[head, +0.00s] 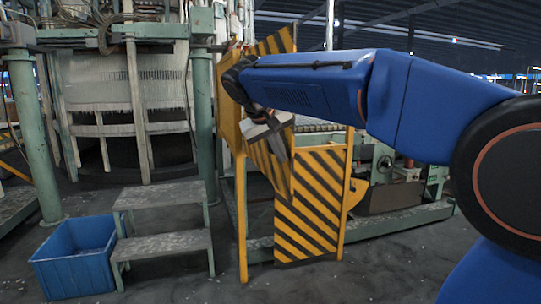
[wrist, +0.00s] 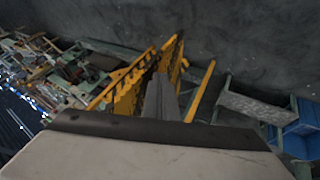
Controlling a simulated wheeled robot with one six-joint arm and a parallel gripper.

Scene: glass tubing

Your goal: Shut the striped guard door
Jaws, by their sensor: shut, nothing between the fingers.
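The striped guard door (head: 270,165), yellow with black diagonal stripes, stands at an angle to the yellow guard frame (head: 241,225), so it looks partly open. My arm hides much of its upper part. My gripper (head: 287,180) is shut and empty, pointing down in front of the door in the head view. In the wrist view my gripper (wrist: 160,82) reaches in among the yellow striped panels (wrist: 127,88). I cannot tell whether its fingers touch the door.
A lower striped panel (head: 312,215) stands right of the door. Grey metal steps (head: 165,245) and a blue crate (head: 78,258) are at left. Green machinery (head: 395,190) stands behind at right. The floor in front is clear.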

